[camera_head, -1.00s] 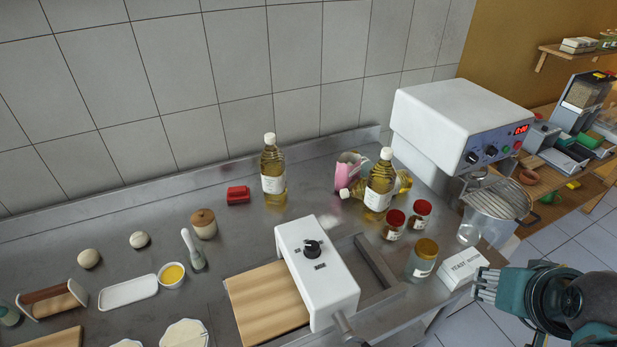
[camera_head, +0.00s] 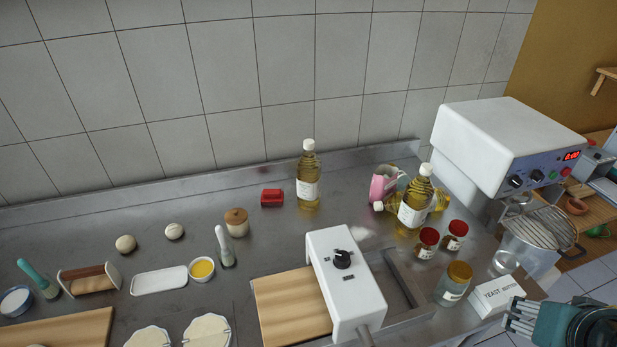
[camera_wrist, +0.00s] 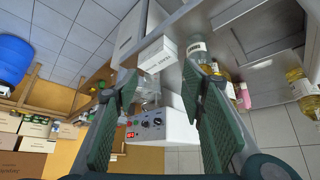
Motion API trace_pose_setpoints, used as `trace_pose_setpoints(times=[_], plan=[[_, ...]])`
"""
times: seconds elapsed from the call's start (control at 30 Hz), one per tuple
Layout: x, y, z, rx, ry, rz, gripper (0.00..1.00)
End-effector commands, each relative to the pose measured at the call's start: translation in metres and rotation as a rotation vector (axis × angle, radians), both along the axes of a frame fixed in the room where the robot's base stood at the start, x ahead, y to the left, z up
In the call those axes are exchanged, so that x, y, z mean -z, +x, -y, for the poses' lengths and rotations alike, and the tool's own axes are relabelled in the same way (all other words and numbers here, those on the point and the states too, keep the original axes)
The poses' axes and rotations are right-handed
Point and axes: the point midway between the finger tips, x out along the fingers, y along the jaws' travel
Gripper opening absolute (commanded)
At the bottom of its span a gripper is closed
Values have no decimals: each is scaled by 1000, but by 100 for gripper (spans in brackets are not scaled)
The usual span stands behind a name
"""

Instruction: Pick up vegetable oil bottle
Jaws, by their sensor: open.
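Two upright clear bottles of yellow oil with white caps and labels stand on the steel counter (camera_head: 350,205). One oil bottle (camera_head: 308,188) is near the back wall, left of the pink bag. The other oil bottle (camera_head: 413,212) is farther right, beside the red-lidded jars. Another yellow bottle seems to lie behind it, partly hidden. My gripper (camera_head: 517,318) is at the lower right in the head view, beside the yeast box and well away from both upright bottles. In the wrist view my gripper (camera_wrist: 163,88) is open and empty; an oil bottle (camera_wrist: 302,92) shows at the right edge.
A white machine (camera_head: 343,285) stands in front of the bottles. Red-lidded jars (camera_head: 427,243), a gold-lidded jar (camera_head: 453,288) and a yeast box (camera_head: 497,295) lie between my gripper and the bottles. A white oven-like appliance (camera_head: 505,145) stands at the right. A pink bag (camera_head: 380,188) is beside the right bottle.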

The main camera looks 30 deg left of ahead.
Motion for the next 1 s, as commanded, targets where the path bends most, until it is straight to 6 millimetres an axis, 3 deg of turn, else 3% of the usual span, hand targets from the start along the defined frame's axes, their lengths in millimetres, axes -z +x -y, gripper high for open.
trace_pose_setpoints(times=[0.1, 0.57, 0.77, 1.0], plan=[[0, 0, 0, 0, 0, 0, 56], [-5, 4, -3, 7, 10, -5, 56], [-22, 20, -13, 41, 50, -25, 56], [-52, 52, -37, 113, 126, -70, 56]])
